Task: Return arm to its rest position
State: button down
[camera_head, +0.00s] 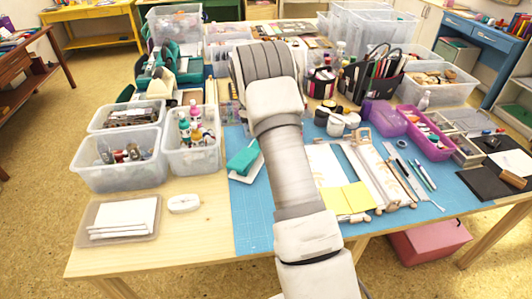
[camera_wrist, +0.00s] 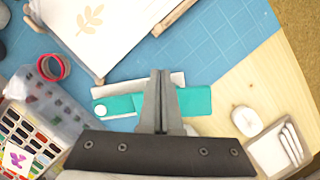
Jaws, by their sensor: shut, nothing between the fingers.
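My arm reaches over the middle of the table in the head view. Its gripper end is hidden there behind my own arm. In the wrist view my gripper (camera_wrist: 161,74) is shut and empty, with its two fingers together. Below the fingertips lies a teal inkpad (camera_wrist: 195,101) with a light part beside it; the fingers hide its middle. The teal pad (camera_head: 243,160) also shows in the head view, left of my arm on the blue mat (camera_head: 250,215). I cannot tell the exact height of the fingers above it.
Clear bins (camera_head: 118,160) with bottles and tools stand at the left. A white tray of cards (camera_head: 120,219) and a white oval item (camera_head: 184,203) lie at the front left. A purple box (camera_head: 384,117) and black caddy (camera_head: 371,79) stand at the right. The front-left wood is partly clear.

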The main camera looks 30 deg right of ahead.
jog(key=s+a+r+m+t+p, duration=0.1)
jog(key=s+a+r, duration=0.25)
jog(key=r, duration=0.35)
jog(key=s+a+r+m+t, duration=0.1)
jog(key=s+a+r+t, duration=0.2)
jog(key=r, duration=0.5)
jog(key=s+a+r+p, duration=0.1)
jog(key=s+a+r, duration=0.3)
jog(key=r, duration=0.3)
jog(key=s+a+r+m+t, duration=0.1)
jog(key=s+a, duration=0.1)
jog(key=s, duration=0.5)
jog(key=s+a+r+m+t+y+p, duration=0.1)
jog(key=s+a+t, duration=0.1)
jog(key=s, duration=0.5)
jog(key=s+a+r+m+t, duration=0.1)
jog(key=s+a, duration=0.3)
jog(key=s, duration=0.2)
jog(key=shift+s+r+p, duration=0.15)
jog(key=shift+s+p, duration=0.25)
